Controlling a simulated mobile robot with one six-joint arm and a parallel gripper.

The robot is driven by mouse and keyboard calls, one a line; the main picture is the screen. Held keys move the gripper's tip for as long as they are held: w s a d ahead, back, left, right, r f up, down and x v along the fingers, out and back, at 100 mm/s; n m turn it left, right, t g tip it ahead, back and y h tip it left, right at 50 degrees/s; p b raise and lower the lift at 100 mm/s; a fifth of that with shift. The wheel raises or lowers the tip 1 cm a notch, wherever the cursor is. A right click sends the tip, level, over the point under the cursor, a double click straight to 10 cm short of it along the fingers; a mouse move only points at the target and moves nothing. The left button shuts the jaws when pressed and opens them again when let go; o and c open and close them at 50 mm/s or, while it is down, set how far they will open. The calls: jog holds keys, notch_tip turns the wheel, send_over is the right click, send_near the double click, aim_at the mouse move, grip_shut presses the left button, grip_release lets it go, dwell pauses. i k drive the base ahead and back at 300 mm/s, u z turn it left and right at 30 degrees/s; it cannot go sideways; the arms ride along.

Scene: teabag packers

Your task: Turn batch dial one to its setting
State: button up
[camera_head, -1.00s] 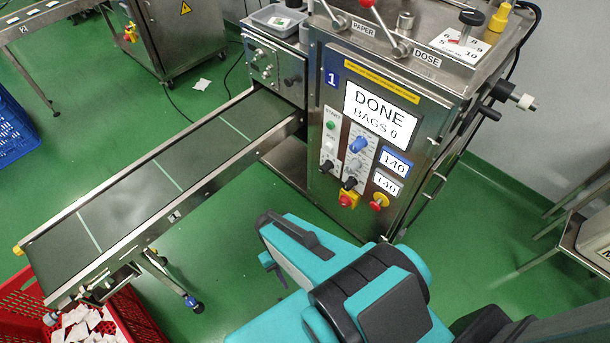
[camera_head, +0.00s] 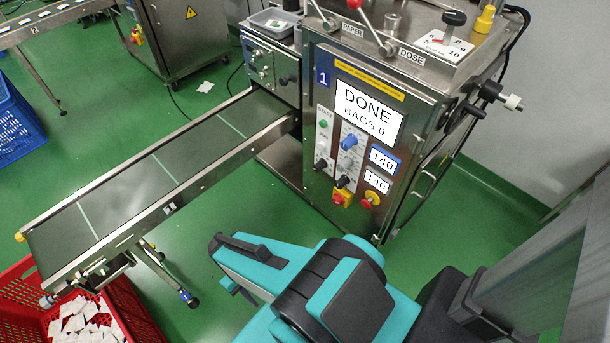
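Machine 1 (camera_head: 318,155) stands right of centre, with its white screen (camera_head: 368,113) reading "DONE BAGS 0". Below the screen is a control panel with a blue knob (camera_head: 349,142), a grey knob (camera_head: 346,160) and black knobs below. The small labels are too fine to read, so I cannot tell which knob is the batch dial. A blue-framed display (camera_head: 384,158) and a white display (camera_head: 376,182) both read 140. My teal arm crosses the lower middle, in front of and apart from the panel.
A green start button (camera_head: 323,124), a red-on-yellow stop (camera_head: 339,198) and a red knob on yellow (camera_head: 370,200) are close to the dials. A conveyor (camera_head: 150,190) runs lower left to a red crate (camera_head: 140,310) of teabags. Green floor is open between conveyor and arm.

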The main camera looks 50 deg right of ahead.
aim_at(322, 164)
jog(key=u, duration=0.1)
jog(key=k, duration=1.4)
jog(key=u, duration=0.3)
jog(key=i, duration=1)
jog(key=u, duration=0.05)
